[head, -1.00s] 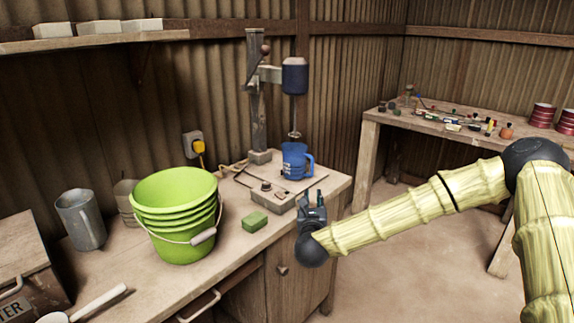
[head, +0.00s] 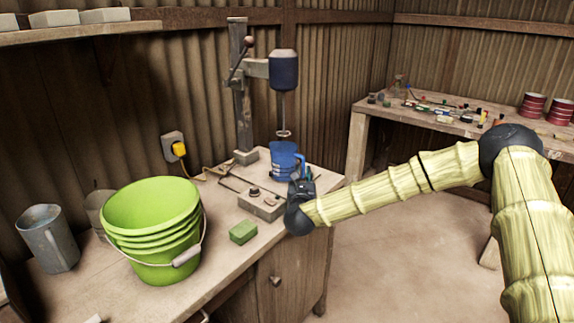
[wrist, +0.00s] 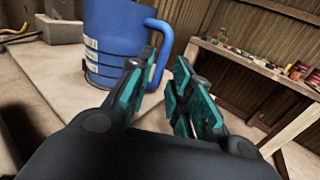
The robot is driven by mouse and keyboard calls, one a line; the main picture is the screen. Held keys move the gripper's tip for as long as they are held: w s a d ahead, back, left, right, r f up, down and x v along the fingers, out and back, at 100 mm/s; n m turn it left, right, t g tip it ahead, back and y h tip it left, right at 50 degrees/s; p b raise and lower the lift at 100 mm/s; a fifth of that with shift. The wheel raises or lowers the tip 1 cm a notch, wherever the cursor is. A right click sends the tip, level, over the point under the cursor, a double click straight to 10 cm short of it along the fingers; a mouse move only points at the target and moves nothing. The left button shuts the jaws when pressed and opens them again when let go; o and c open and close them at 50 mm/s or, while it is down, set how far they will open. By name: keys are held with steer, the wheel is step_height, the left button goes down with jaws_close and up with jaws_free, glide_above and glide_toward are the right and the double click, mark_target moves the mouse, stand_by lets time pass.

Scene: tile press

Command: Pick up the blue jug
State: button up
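The blue jug (head: 282,160) stands upright on the workbench under the drill-press-like stand. In the wrist view the jug (wrist: 108,38) fills the upper left, with a white label on its side and its handle (wrist: 164,62) towards the right. My gripper (head: 300,184) is in front of the jug, at its lower right in the head view. In the wrist view my gripper (wrist: 158,72) is open, with its teal-padded fingers apart. The handle shows in the gap between the fingertips; I cannot tell whether they touch it.
A grey control box (head: 262,204) and a green block (head: 243,232) lie on the bench near my gripper. Stacked green buckets (head: 150,225) and a grey metal jug (head: 48,240) stand at left. The press stand (head: 241,100) rises behind the blue jug. Another table (head: 430,117) stands at right.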

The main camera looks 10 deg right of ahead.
mark_target(303, 169)
steer(key=shift+p+x, duration=0.4)
steer(key=shift+x, duration=2.1)
jaws_close()
